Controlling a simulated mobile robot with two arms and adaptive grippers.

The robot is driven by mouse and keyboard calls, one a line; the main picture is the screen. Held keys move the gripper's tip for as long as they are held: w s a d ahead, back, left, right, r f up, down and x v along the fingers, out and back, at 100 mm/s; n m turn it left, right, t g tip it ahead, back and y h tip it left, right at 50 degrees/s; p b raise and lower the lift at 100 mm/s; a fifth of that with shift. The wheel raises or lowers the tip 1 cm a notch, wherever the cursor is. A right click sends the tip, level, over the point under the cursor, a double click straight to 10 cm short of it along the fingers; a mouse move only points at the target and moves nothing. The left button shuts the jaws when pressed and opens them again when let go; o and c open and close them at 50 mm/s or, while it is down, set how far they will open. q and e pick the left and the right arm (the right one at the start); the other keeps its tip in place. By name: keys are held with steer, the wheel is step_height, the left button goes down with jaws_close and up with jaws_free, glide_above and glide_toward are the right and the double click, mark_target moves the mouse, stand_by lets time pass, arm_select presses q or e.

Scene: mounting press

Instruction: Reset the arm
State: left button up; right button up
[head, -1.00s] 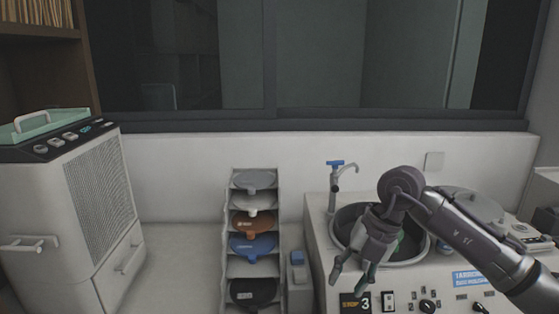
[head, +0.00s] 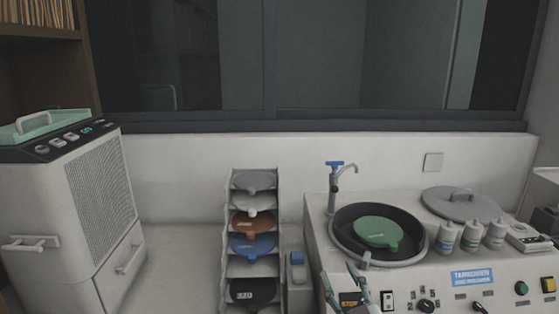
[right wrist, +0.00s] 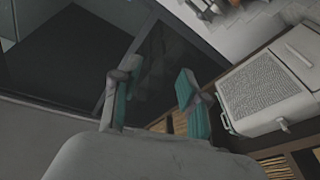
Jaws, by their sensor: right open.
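My right gripper (head: 345,289) shows at the bottom edge of the head view, in front of the polishing machine (head: 318,222). Only its fingers show there; the rest of the arm is out of the picture. In the right wrist view the gripper (right wrist: 158,95) has its two teal-padded fingers spread apart with nothing between them. A green disc (head: 376,232) lies in the round dark basin (head: 345,215) of the machine, apart from the fingers. My left gripper is not in view.
A rack (head: 282,210) of coloured discs stands left of the machine. A tap (head: 336,185), several white bottles (head: 471,238) and a round lid (head: 455,204) are around the basin. A white unit (head: 40,195) stands at the left. The counter (head: 180,270) between is bare.

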steer(key=s+d+f+m+g+h, duration=0.2)
steer(key=s+d+f+g, duration=0.25)
steer(key=f, duration=0.35)
steer(key=s+d+f+m+g+h, duration=0.25)
steer(key=s+f, duration=0.25)
steer(key=f, duration=0.3)
steer(key=s+d+f+g, duration=0.1)
steer(key=s+f+g, duration=0.35)
steer(key=s, duration=0.45)
steer(key=s+d+f+g, duration=0.1)
steer(key=s+f+g, duration=0.4)
steer(key=s, duration=0.4)
step_height(320, 180, down, 30)
steer(key=s+b, duration=0.1)
steer(key=s, duration=0.1)
steer(key=s+d+f+g+b, duration=0.1)
steer(key=s+d+f+g, duration=0.1)
steer(key=s+f, duration=1.3)
steer(key=shift+s+d+f, duration=0.2)
steer(key=shift+s+d, duration=0.2)
steer(key=shift+s, duration=0.2)
